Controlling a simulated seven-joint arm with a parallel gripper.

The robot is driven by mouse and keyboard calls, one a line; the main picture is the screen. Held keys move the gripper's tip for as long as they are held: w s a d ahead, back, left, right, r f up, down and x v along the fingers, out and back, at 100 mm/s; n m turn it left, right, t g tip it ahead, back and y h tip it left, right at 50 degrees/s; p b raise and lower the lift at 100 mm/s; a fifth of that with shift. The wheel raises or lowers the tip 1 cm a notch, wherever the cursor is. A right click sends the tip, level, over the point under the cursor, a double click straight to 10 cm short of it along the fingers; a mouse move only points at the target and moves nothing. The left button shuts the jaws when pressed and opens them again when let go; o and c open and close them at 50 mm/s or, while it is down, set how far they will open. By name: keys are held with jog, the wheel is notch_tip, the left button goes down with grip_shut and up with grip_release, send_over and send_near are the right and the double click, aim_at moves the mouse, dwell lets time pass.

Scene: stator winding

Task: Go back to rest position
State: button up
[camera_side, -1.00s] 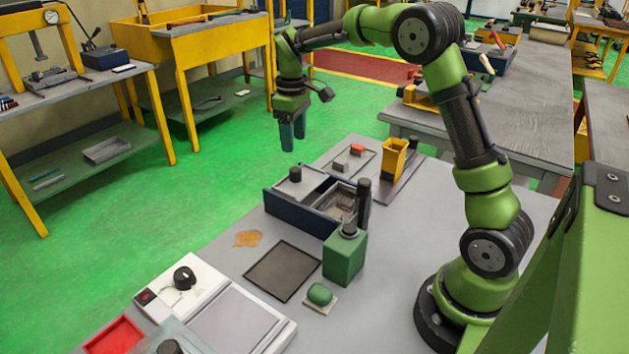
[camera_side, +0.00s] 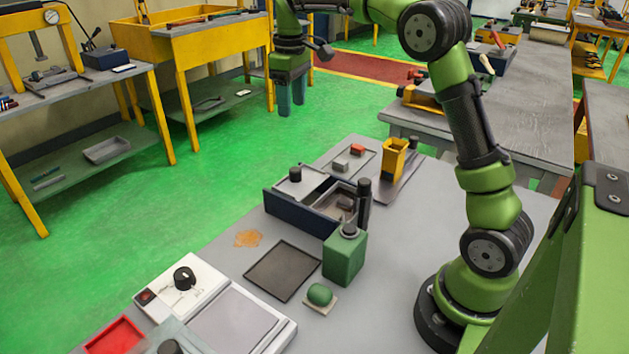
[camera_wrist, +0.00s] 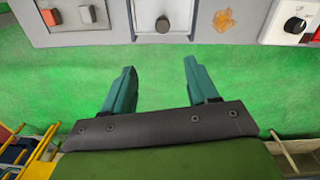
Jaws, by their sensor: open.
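My gripper (camera_side: 291,97) hangs in the air in the side view, above and beyond the far edge of the grey table (camera_side: 440,215), over the green floor. Its two teal fingers point down. In the wrist view the gripper (camera_wrist: 160,80) shows both fingers spread apart with only green floor between them, so it is open and empty. The arm is raised and clear of everything on the table.
On the table are a dark blue box (camera_side: 300,214) with a knobbed lid, a green block (camera_side: 344,260), a yellow holder (camera_side: 393,158), a dark mat (camera_side: 283,271), a white dial unit (camera_side: 184,285) and a red tray (camera_side: 116,336). Air around the gripper is free.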

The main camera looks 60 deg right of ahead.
jog(key=s+a+m+t, duration=0.2)
jog(key=s+a, duration=0.2)
jog(key=s, duration=0.3)
jog(key=s+a+f+m+t+y, duration=0.1)
jog(key=s+a+m+t, duration=0.1)
jog(key=s+a, duration=0.3)
jog(key=s+a+m+t+y, duration=0.1)
jog(key=s+a, duration=0.4)
jog(key=s, duration=0.6)
jog(key=shift+f+m+t, duration=0.15)
jog(key=shift+m+t, duration=0.35)
jog(key=shift+t, duration=0.4)
